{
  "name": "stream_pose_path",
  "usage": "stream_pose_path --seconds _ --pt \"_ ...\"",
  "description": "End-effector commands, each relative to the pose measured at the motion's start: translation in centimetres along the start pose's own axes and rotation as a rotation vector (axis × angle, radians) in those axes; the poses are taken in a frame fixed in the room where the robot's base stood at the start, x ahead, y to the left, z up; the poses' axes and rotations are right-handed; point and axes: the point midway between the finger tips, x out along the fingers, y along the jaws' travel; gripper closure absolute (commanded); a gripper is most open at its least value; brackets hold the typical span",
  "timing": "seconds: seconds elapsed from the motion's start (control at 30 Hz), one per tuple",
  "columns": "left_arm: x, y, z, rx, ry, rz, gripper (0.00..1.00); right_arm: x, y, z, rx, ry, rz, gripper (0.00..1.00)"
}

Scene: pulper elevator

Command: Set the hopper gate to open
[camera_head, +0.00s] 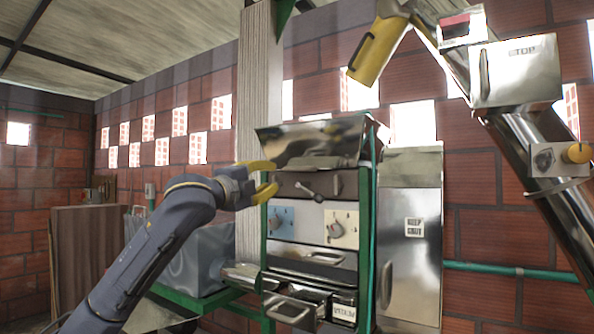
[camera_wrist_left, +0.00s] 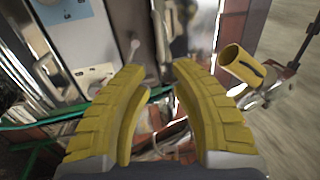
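The metal hopper (camera_head: 315,146) tops the green-framed machine in the head view. Just below it, a dark panel (camera_head: 288,185) carries a small lever with a pale round knob (camera_head: 318,197); I take this to be the gate lever. The lever slants down to the right. A pale rod with a round end, probably this lever, shows in the left wrist view (camera_wrist_left: 134,46). My left gripper (camera_head: 274,180) has its yellow fingers apart, just left of the lever and not visibly holding anything. Its open fingers also show in the wrist view (camera_wrist_left: 158,74). My right gripper is out of view.
Below the lever are a blue dial plate (camera_head: 281,222) and a cream dial plate (camera_head: 341,228). Metal drawers with handles (camera_head: 290,312) stick out lower down. A tall steel cabinet (camera_head: 410,240) stands to the right. A yellow spout (camera_head: 376,50) hangs above.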

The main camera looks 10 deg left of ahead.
Motion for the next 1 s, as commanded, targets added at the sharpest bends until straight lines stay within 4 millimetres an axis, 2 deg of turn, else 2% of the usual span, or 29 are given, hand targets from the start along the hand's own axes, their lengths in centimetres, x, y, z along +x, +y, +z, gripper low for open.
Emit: stream_pose_path --seconds 0.3,0.6,0.8,1.0 --pt "5.8 0.1 -0.1 -0.004 0.0 0.002 0.78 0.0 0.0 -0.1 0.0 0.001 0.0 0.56" --pt "10.3 0.1 0.1 -0.003 -0.002 0.002 0.78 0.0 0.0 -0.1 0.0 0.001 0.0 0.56" --pt "12.4 0.0 0.0 -0.003 -0.001 0.001 0.78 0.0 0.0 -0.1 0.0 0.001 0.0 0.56" --pt "13.6 0.1 0.1 -0.002 -0.001 0.001 0.78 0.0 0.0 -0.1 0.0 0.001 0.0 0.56"
